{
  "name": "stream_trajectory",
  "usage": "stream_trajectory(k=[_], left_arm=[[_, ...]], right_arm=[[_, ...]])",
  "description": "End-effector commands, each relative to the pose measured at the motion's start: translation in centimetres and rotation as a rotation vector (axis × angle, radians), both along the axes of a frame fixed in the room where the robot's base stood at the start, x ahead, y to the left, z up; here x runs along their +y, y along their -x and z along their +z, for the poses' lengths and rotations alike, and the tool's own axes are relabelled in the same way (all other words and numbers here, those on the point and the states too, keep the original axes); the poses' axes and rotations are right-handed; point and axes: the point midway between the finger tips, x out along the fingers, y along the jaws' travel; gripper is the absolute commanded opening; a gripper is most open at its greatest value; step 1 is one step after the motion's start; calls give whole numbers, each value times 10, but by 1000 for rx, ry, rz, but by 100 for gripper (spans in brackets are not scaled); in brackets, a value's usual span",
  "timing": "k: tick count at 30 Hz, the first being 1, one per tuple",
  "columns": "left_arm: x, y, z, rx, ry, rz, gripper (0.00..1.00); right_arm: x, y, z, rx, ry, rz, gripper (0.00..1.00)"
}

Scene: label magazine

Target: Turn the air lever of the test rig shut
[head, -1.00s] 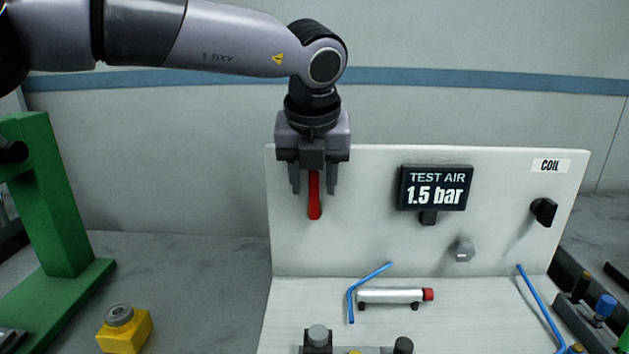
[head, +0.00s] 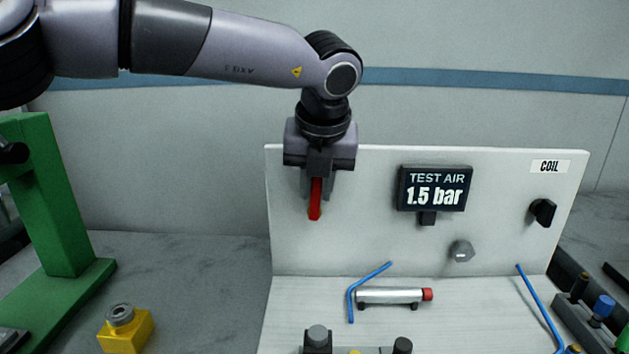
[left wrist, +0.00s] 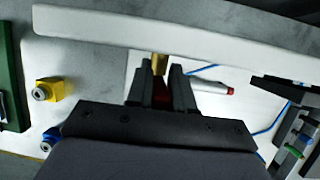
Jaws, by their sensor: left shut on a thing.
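The red air lever (head: 315,203) hangs down on the left of the white upright panel of the test rig (head: 375,240). My left gripper (head: 316,192) points down from above and is shut on the lever, with the lever's lower end showing below the fingers. In the left wrist view the fingers (left wrist: 162,88) stand on both sides of the red lever, beside a brass fitting (left wrist: 160,65). The display (head: 434,189) reads TEST AIR 1.5 bar. My right gripper is not in view.
A black knob (head: 543,211) sits under the COIL label. A silver cylinder (head: 390,295) with a red end and blue tubes lies on the rig's base. A green stand (head: 55,215) and a yellow block (head: 126,330) are at left, with bare grey bench between.

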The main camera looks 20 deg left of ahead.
Motion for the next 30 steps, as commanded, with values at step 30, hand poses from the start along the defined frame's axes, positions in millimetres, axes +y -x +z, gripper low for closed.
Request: stream_trajectory(k=[30], left_arm=[[-25,-8,-7,146,-523,1,0]], right_arm=[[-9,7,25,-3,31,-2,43]])
